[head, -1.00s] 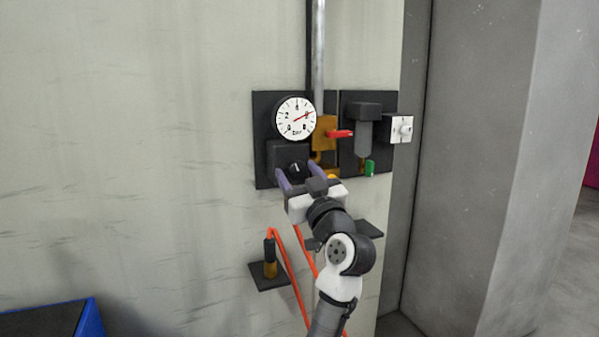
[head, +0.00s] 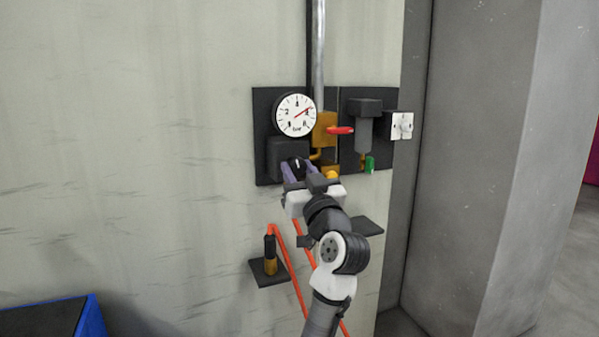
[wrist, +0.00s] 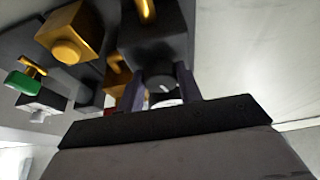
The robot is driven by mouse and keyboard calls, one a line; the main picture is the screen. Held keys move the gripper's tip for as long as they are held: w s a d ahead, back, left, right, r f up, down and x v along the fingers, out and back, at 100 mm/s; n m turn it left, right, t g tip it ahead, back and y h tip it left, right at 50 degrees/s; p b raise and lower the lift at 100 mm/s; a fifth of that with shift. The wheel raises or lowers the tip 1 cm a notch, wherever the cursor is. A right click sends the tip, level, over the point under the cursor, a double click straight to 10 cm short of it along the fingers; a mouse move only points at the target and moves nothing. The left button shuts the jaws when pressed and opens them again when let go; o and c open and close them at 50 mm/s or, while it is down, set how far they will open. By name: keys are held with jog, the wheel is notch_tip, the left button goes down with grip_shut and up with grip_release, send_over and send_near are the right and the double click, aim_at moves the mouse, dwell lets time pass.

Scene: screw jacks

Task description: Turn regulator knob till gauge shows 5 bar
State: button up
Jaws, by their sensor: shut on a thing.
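The regulator knob (head: 296,163) is black with a white mark, on the front of a dark block (head: 282,152) under the gauge. My gripper (head: 295,170) is shut on the knob, a finger on each side; the wrist view also shows the knob (wrist: 160,82) between the fingers. The round white pressure gauge (head: 295,115) hangs above on the dark panel. Its red needle points up and right, near the 6 mark; the exact reading is too small to tell.
A brass valve with a red lever (head: 340,130) sits right of the gauge. Further right are a dark filter bowl (head: 364,135), a green drain tap (head: 369,164) and a white switch (head: 402,126). An orange hose (head: 287,260) hangs below beside my arm.

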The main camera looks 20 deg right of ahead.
jog(key=m+h+p, duration=0.1)
jog(key=m+h, duration=0.1)
jog(key=m, duration=0.1)
jog(key=m+h+p, duration=0.1)
jog(key=m, duration=0.2)
jog(key=shift+a+r+m+h, duration=0.1)
jog(key=shift+a+m+h, duration=0.05)
jog(key=shift+m+h, duration=0.25)
jog(key=shift+m+g, duration=0.3)
jog(key=shift+m, duration=0.1)
jog(key=o, duration=1)
jog(key=shift+s+f+b, duration=0.3)
jog(key=shift+s, duration=0.15)
jog(key=b+v, duration=0.4)
jog(key=v, duration=0.9)
jog(key=shift+a+r, duration=0.1)
